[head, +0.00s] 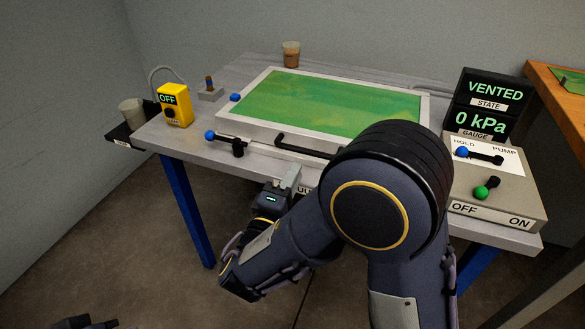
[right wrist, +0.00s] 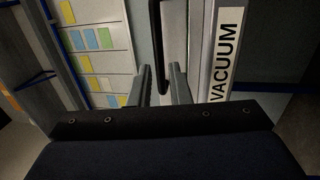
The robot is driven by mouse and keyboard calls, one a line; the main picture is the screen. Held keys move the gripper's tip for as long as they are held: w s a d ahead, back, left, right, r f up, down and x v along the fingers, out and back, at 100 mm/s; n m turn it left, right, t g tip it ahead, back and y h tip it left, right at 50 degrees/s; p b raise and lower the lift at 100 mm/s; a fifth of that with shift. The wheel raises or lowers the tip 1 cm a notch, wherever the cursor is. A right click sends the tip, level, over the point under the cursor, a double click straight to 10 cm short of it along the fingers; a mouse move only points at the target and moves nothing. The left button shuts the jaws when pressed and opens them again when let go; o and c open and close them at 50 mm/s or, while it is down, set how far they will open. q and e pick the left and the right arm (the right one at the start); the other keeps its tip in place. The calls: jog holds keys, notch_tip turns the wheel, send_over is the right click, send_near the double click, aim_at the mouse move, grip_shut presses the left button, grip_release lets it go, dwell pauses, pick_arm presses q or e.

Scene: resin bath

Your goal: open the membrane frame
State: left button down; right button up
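The membrane frame (head: 434,110) is a pale flat rectangle around a green sheet (head: 325,98); it lies flat on the table. A black bar handle (head: 306,149) runs along its front edge. My right gripper (head: 290,177) is just in front of and below this handle. In the right wrist view its two fingers (right wrist: 162,84) stand apart, with the near end of the black handle (right wrist: 156,40) ahead between them; I cannot tell whether they touch it. A dark piece at the bottom left of the head view may be my left gripper (head: 85,322); its fingers are unclear.
A blue-knobbed lever (head: 211,135) sits at the frame's front left. A yellow box reads OFF (head: 174,105). Cups stand left (head: 131,112) and at the back (head: 291,54). At right are a display reading VENTED, 0 kPa (head: 487,104) and a lever panel (head: 515,200).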

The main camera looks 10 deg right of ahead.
aim_at(304, 151)
jog(key=x, duration=0.7)
jog(key=shift+w+r, duration=0.15)
jog(key=shift+w, duration=0.25)
grip_shut()
